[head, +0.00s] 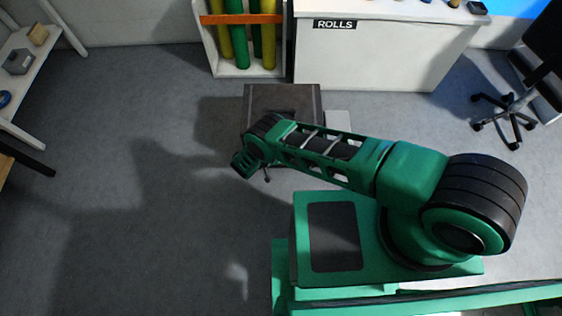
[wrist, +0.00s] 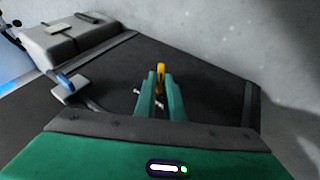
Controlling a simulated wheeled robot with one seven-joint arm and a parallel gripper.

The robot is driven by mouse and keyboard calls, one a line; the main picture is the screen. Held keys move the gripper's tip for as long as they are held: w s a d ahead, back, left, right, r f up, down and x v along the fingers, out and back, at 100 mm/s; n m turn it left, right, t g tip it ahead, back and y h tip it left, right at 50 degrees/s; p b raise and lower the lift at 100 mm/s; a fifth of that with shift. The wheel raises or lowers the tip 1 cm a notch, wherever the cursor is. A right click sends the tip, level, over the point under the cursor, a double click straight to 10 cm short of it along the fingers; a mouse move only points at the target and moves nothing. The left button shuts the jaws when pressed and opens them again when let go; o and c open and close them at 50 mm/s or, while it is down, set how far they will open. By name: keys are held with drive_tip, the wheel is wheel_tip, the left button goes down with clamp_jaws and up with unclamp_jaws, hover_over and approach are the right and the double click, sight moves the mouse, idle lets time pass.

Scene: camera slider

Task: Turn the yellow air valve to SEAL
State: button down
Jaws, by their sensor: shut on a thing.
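The yellow air valve (wrist: 160,70) shows in the wrist view as a small yellow piece between the tips of my gripper (wrist: 161,84). The two green fingers are closed on it, and they hide its lower part. The valve sits by a dark flat panel (wrist: 210,85). I cannot read any SEAL mark. In the head view my green arm reaches left over a dark box (head: 300,93), and the valve is hidden there.
In the wrist view a blue-tipped grey fitting (wrist: 66,86) and a grey block (wrist: 65,42) lie to the left. The head view shows a rack of rolls (head: 239,40), a white counter (head: 385,50) and a chair (head: 510,105). The floor at left is clear.

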drive_tip(key=shift+a+f, duration=0.15)
drive_tip(key=shift+a, duration=0.1)
idle(0.5)
drive_tip(key=c, duration=1.9)
unclamp_jaws()
drive_tip(key=shift+o, duration=0.3)
drive_tip(key=shift+h, duration=0.3)
drive_tip(key=v, duration=1)
drive_tip(key=shift+s+r, duration=0.2)
drive_tip(key=shift+r, duration=0.1)
drive_tip(key=shift+a, duration=0.1)
